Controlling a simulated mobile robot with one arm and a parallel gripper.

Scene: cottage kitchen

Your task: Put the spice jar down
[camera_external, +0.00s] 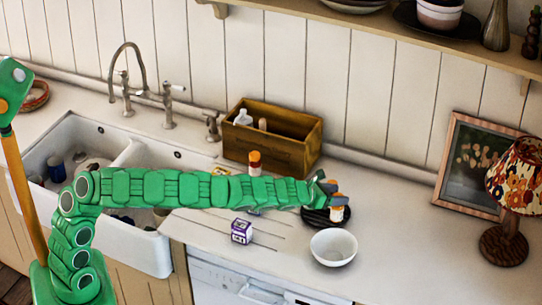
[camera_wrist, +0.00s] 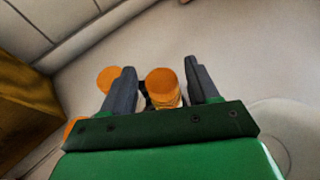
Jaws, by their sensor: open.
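My gripper (camera_external: 326,188) is open at the end of my green arm, over the dark round mat (camera_external: 316,219) on the counter. In the wrist view, my gripper (camera_wrist: 160,70) has its dark fingers on either side of a spice jar (camera_wrist: 163,88) with an orange lid. Its base is hidden there. A white jar with an orange lid (camera_external: 337,208) shows at the mat, just below my gripper; I cannot tell for sure whether it is the same jar. Another orange lid (camera_wrist: 108,78) is just outside the left finger, and a third (camera_wrist: 75,126) is partly hidden.
A white bowl (camera_external: 333,248) stands in front of the mat. A purple and white box (camera_external: 241,231) lies left of it. An orange-lidded jar (camera_external: 254,161) stands by the wooden crate (camera_external: 285,152). A picture frame (camera_external: 451,165) and lamp (camera_external: 508,235) are at right. Counter between is clear.

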